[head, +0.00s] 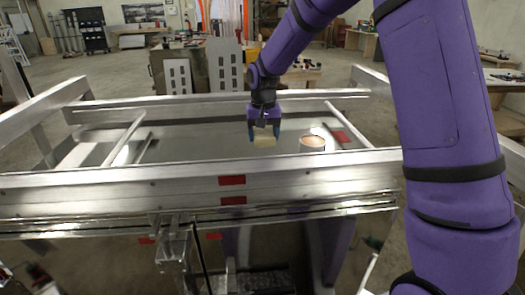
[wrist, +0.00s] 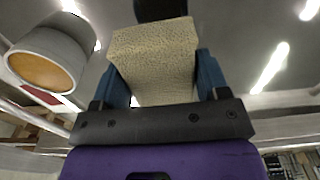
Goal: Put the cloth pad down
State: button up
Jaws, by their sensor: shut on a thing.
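My gripper (head: 264,138) is shut on the cloth pad (head: 264,141), a small cream-coloured block. In the head view it hangs over the trailer's flat metal bed (head: 200,142), left of a round container. In the wrist view the pad (wrist: 156,55) sits between the two blue fingers of my gripper (wrist: 153,80) and its speckled, woven-looking face shows. I cannot tell whether the pad touches the bed.
A round container (head: 312,143) with an orange-brown top stands right of the pad; it also shows in the wrist view (wrist: 48,60). The trailer's front rail (head: 120,181) crosses before the bed. The bed's left part is clear.

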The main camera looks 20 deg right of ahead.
jog(key=shift+f, duration=2.9)
jog(key=shift+f, duration=0.15)
jog(key=o, duration=0.9)
